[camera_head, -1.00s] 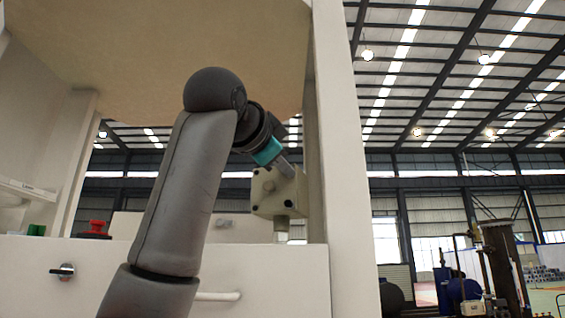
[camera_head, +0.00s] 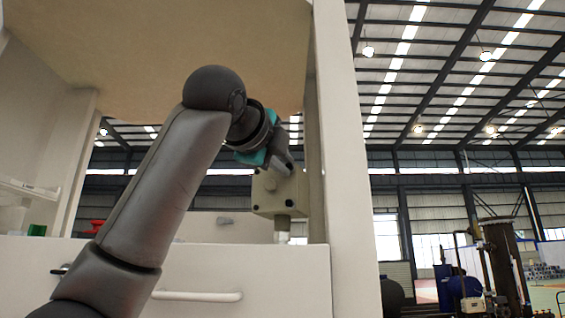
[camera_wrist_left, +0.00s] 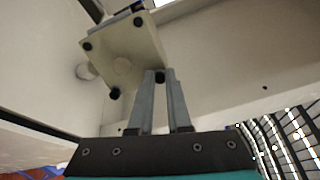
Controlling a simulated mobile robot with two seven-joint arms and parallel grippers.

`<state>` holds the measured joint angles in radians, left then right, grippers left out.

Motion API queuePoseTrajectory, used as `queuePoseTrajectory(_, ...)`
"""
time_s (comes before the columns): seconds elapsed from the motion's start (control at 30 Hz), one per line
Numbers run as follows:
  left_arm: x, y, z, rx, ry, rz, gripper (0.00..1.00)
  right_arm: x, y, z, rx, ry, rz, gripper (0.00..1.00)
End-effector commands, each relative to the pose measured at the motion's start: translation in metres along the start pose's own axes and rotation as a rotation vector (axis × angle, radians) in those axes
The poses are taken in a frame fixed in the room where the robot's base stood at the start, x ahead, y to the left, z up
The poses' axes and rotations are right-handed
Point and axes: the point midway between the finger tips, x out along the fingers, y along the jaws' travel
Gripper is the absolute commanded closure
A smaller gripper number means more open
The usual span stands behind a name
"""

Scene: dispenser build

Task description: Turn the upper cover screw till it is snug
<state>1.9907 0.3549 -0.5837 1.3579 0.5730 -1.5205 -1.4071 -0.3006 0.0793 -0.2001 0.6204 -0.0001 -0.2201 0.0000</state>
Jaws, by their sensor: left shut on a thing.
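A beige box with a square cover (camera_head: 268,203) hangs beside the white post. In the left wrist view the cover (camera_wrist_left: 125,50) shows a round boss in its middle and dark screws near its corners. My left gripper (camera_head: 284,166) reaches the box's upper part from the left. In the left wrist view its two fingers (camera_wrist_left: 160,78) are shut on a dark cover screw (camera_wrist_left: 160,76) at the corner nearest me. The fingertips partly hide the screw, so I cannot tell how deep it sits. My right gripper is in no view.
A white post (camera_head: 345,200) stands close to the right of the box. A white panel with a bar handle (camera_head: 197,296) lies below. A red knob (camera_head: 93,226) and a green item (camera_head: 37,230) sit at the left. A pale fitting (camera_head: 282,228) is under the box.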

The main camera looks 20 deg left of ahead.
Motion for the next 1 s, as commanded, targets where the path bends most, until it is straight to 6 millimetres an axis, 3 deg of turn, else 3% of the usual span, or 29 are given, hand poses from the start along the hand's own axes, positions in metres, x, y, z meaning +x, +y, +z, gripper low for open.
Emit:
queuePoseTrajectory(0.5,0.0,-0.0007,-0.001,0.38,0.002,0.001,1.0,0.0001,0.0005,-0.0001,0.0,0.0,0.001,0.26)
queuePoseTrajectory(1.0,0.0004,-0.0001,-0.0013,0.473,0.003,0.004,1.0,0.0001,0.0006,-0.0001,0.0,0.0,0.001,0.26)
